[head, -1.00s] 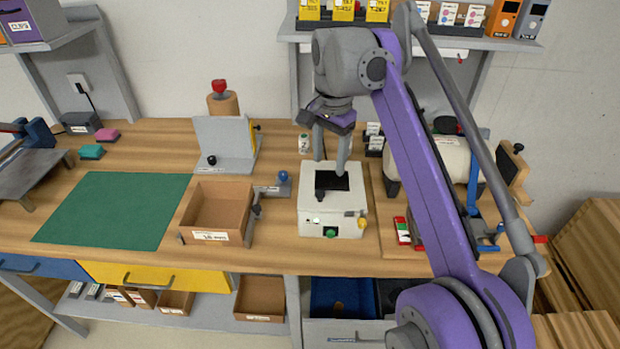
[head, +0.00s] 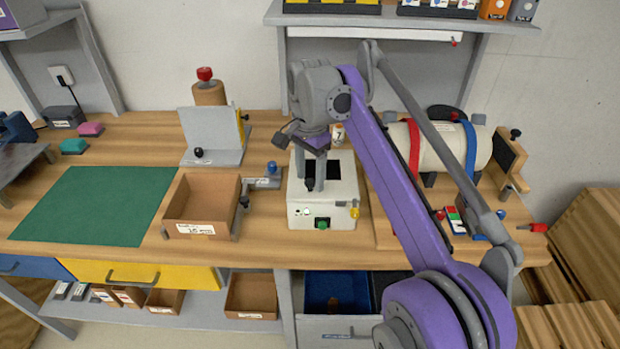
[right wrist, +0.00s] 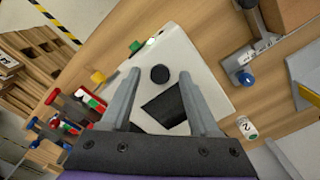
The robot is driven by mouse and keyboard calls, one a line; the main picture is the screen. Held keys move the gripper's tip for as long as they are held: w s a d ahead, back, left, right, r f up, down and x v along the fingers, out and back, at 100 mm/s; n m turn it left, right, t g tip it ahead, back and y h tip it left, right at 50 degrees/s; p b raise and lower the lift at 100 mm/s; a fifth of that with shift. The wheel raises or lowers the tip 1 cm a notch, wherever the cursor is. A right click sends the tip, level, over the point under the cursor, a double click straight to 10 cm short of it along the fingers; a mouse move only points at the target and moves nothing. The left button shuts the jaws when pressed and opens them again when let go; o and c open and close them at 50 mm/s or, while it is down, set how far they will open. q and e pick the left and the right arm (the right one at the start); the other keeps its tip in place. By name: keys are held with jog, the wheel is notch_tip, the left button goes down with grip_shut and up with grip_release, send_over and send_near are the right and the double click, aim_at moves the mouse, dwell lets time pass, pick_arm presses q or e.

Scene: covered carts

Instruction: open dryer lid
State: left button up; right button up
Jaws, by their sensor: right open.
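The dryer appears to be the white box (head: 322,208) on the bench, with a green button and a yellow knob on its front. Its lid looks flat and closed, with a dark window (right wrist: 165,108) and a round black knob (right wrist: 159,74). My right gripper (head: 314,187) is open above the lid, fingers pointing down. In the right wrist view the right gripper (right wrist: 160,80) has the black knob between its fingertip ends, with gaps on both sides. I cannot tell whether the tips are at knob height. My left gripper is not in view.
An open brown box (head: 203,232) and a small grey bracket with a blue knob (head: 271,167) stand left of the dryer. A strapped cream cylinder (head: 440,148) lies to the right. A shelf (head: 400,22) overhangs the back. The green mat (head: 95,205) is clear.

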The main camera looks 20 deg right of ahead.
jog(key=shift+f, duration=0.25)
grip_shut()
dwell(1.4)
